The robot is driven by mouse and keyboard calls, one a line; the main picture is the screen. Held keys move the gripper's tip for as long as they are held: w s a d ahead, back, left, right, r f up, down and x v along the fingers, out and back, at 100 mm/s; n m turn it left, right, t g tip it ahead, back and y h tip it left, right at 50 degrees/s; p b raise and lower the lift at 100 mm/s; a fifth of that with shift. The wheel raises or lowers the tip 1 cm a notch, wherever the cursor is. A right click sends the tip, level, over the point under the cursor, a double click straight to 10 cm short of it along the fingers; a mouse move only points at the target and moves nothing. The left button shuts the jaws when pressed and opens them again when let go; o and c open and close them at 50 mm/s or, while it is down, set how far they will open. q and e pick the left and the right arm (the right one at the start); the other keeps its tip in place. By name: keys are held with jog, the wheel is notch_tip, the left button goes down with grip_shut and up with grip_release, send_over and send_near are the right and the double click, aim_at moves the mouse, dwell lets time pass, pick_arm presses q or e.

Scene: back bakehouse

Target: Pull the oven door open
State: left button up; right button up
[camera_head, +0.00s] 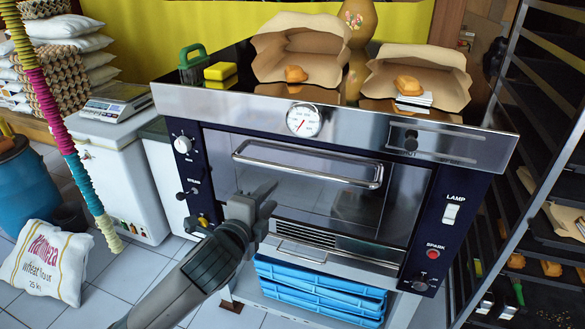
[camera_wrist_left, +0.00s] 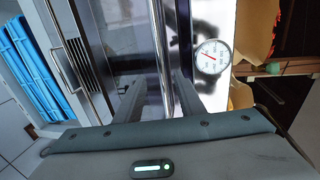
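The oven (camera_head: 430,200) has a shut glass door (camera_head: 290,195) with a horizontal metal bar handle (camera_head: 305,166) along its upper part. My left gripper (camera_head: 268,198) is open and empty in front of the door's left half, below the handle in the picture. In the left wrist view the handle (camera_wrist_left: 161,50) runs lengthwise between the two open fingers (camera_wrist_left: 158,97). I see no finger touching it; the depth gap is hard to tell. My right gripper is not in view.
A round dial (camera_head: 304,120) sits on the steel front above the door. Paper bags (camera_head: 420,70) with buns and a yellow sponge (camera_head: 220,71) lie on the oven top. Blue trays (camera_head: 320,295) are stacked below. A rack (camera_head: 540,100) stands close on the right.

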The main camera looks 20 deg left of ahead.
aim_at(292, 172)
pick_arm(q)
jog(key=shift+w, duration=0.1)
jog(key=w+f+p, duration=0.1)
jog(key=w, duration=0.4)
jog(key=w+f+p, duration=0.1)
jog(key=w, duration=0.5)
jog(key=w+f+p, duration=0.1)
jog(key=w+p, duration=0.1)
jog(key=w, duration=0.4)
jog(key=shift+d+f, duration=0.3)
grip_shut()
